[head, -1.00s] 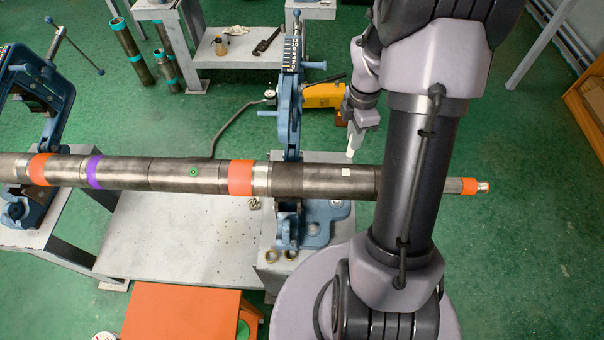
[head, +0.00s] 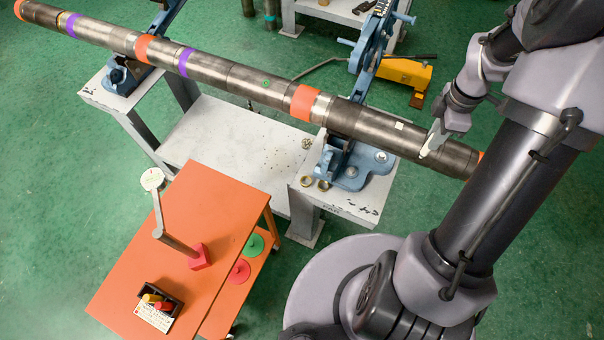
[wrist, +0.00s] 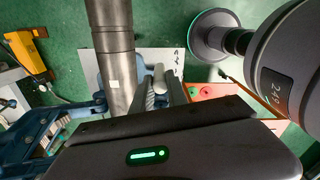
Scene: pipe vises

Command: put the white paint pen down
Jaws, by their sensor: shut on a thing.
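My gripper (head: 433,140) is shut on the white paint pen (head: 424,152). In the head view the pen's pale tip points down, beside or over the right part of the steel pipe (head: 340,112); I cannot tell whether it touches. The wrist view shows the pen (wrist: 159,77) between the fingers of my gripper (wrist: 160,92), with the pipe (wrist: 115,50) to their left. A white square mark (head: 399,126) is on the pipe. On the orange cart (head: 225,205), a black holder (head: 172,292) contains a yellow pen (head: 151,298) and a red pen (head: 164,306).
A round white disc (head: 152,179) on a rod with a red base (head: 200,257) is on the cart. Green (head: 254,245) and red (head: 239,271) discs lie on its lower shelf. Blue vises (head: 352,165) support the pipe. A yellow tool (head: 405,72) is behind it.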

